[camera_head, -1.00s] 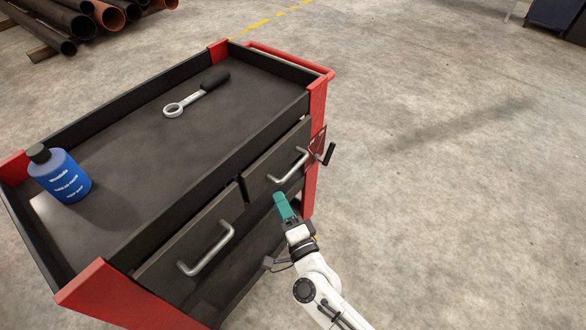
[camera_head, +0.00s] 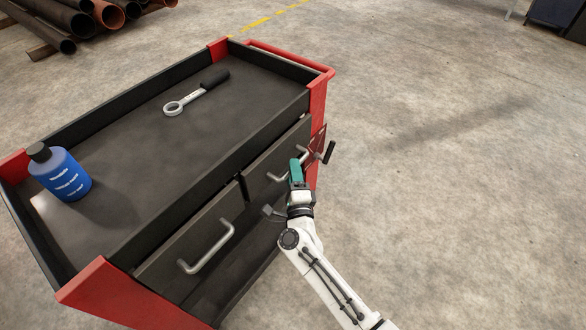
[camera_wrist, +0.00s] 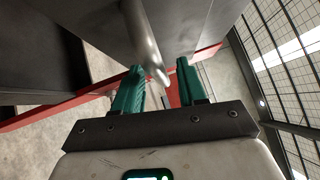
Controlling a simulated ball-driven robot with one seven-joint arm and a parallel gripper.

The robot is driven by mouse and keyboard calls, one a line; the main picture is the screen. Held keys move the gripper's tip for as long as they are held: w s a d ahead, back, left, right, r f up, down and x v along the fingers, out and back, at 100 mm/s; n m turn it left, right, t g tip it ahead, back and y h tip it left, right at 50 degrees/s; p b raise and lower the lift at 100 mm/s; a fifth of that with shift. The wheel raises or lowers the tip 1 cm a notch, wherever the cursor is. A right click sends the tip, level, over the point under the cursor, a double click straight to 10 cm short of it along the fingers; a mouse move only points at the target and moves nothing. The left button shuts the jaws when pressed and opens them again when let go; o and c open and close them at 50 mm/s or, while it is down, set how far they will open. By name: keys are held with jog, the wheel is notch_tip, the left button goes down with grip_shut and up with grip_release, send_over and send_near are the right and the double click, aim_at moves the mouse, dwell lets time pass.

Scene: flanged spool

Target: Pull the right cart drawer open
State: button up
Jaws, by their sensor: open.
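The right cart drawer (camera_head: 257,168) has a dark front that looks closed, flush with the cart. Its silver bar handle (camera_head: 278,178) is partly hidden behind my gripper (camera_head: 296,168), whose teal fingers are at the handle in the head view. In the wrist view my gripper (camera_wrist: 158,72) is open. The handle (camera_wrist: 146,40) runs down from the top, and its lower end shows between the two fingertips, closer to the left finger. I cannot tell whether a finger touches it.
The left drawer (camera_head: 192,240) is also closed, with its own silver handle (camera_head: 207,250). A blue bottle (camera_head: 63,175) and a wrench (camera_head: 195,93) lie on or stand on the cart top (camera_head: 150,140). A black side lever (camera_head: 329,152) sticks out near the right drawer. Floor to the right is clear.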

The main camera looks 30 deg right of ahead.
jog(key=shift+w+d+r, duration=0.1)
jog(key=shift+w+d, duration=0.2)
jog(key=shift+w, duration=0.3)
jog(key=shift+c, duration=0.4)
grip_shut()
